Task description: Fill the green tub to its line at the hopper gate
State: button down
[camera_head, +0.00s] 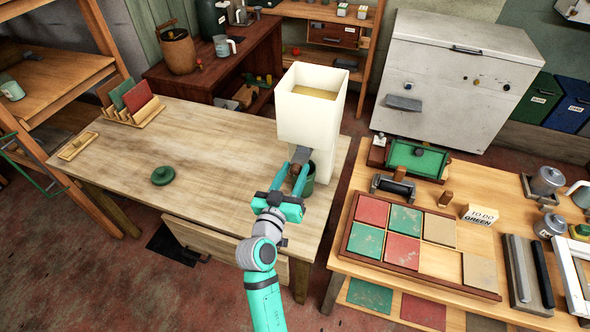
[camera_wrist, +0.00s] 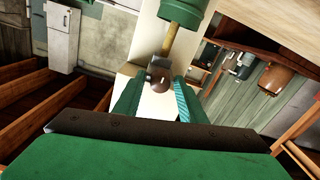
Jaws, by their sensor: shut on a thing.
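The white hopper (camera_head: 312,108) stands at the right end of the wooden table with tan grain (camera_head: 315,91) inside. The green tub (camera_head: 308,180) stands at its foot, partly hidden behind my gripper (camera_head: 297,165). In the wrist view, which looks upside down, my gripper (camera_wrist: 158,85) is shut on the brown gate knob (camera_wrist: 159,71) at the hopper's front. A tan stream (camera_wrist: 170,40) runs between the gate and the mouth of the tub (camera_wrist: 183,10). The tub's inside, its level and its line do not show.
A green lid (camera_head: 163,175) lies on the bare middle of the table (camera_head: 225,160). A small wooden scoop tray (camera_head: 77,146) and a rack of coloured tiles (camera_head: 132,104) are to the left. A second bench (camera_head: 435,262) with tiles and tools stands close on the right.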

jog(key=c, duration=1.5)
grip_release()
jog(key=shift+o, duration=0.2)
jog(key=v, duration=1)
jog(key=shift+s+a, duration=0.15)
jog(key=shift+s, duration=0.25)
